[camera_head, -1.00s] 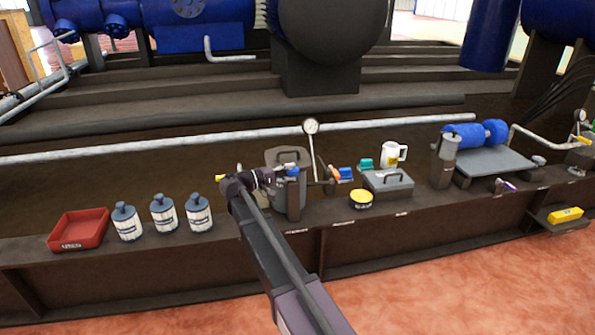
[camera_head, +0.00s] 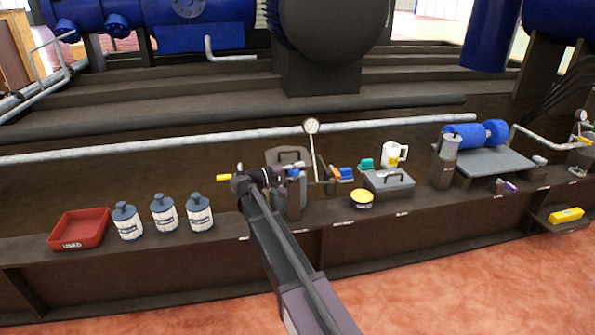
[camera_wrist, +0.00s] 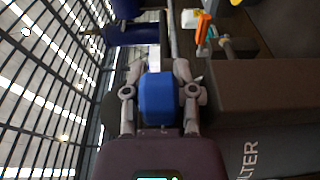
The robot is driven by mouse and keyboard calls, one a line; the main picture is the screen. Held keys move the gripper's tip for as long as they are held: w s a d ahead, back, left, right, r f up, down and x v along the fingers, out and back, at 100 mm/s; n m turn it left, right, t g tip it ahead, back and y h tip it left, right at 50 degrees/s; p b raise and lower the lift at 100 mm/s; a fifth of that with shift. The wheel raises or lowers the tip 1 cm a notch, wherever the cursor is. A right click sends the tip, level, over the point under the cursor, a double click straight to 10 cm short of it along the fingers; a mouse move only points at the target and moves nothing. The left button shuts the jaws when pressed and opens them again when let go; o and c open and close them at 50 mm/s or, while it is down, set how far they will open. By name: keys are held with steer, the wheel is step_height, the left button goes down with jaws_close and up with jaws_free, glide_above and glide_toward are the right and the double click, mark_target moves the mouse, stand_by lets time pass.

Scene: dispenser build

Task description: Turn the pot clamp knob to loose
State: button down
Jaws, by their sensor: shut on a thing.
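The blue block-shaped knob (camera_wrist: 158,98), which I take to be the pot clamp knob, sits between the two fingers of my gripper (camera_wrist: 158,88) in the wrist view. The fingers are shut on its sides. In the head view my gripper (camera_head: 285,175) reaches in from the left at the top of the grey filter pot (camera_head: 296,198). Only a small bit of blue shows there. My wrist and fingers hide most of the knob and part of the pot. No knob markings can be read.
A gauge (camera_head: 312,126) stands on a thin stem behind the pot. An orange-and-blue valve (camera_head: 343,174), a grey box (camera_head: 388,182) and a yellow-lidded tin (camera_head: 361,198) stand to the right. Several bottles (camera_head: 163,213) and a red tray (camera_head: 78,229) are to the left.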

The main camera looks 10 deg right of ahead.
steer(key=shift+t, duration=0.3)
steer(key=shift+n+t+y, duration=0.5)
steer(key=shift+n+t, duration=0.5)
steer(key=shift+t, duration=0.2)
steer(key=shift+w+n+t, duration=0.2)
steer(key=shift+n+t, duration=0.2)
steer(key=shift+t, duration=0.1)
steer(key=c, duration=0.7)
jaws_free()
steer(key=shift+c, duration=0.2)
steer(key=shift+a, duration=0.2)
steer(key=v, duration=1.1)
steer(key=shift+s+a+r, duration=0.2)
steer(key=shift+s+a, duration=0.05)
steer(key=shift+a, duration=0.05)
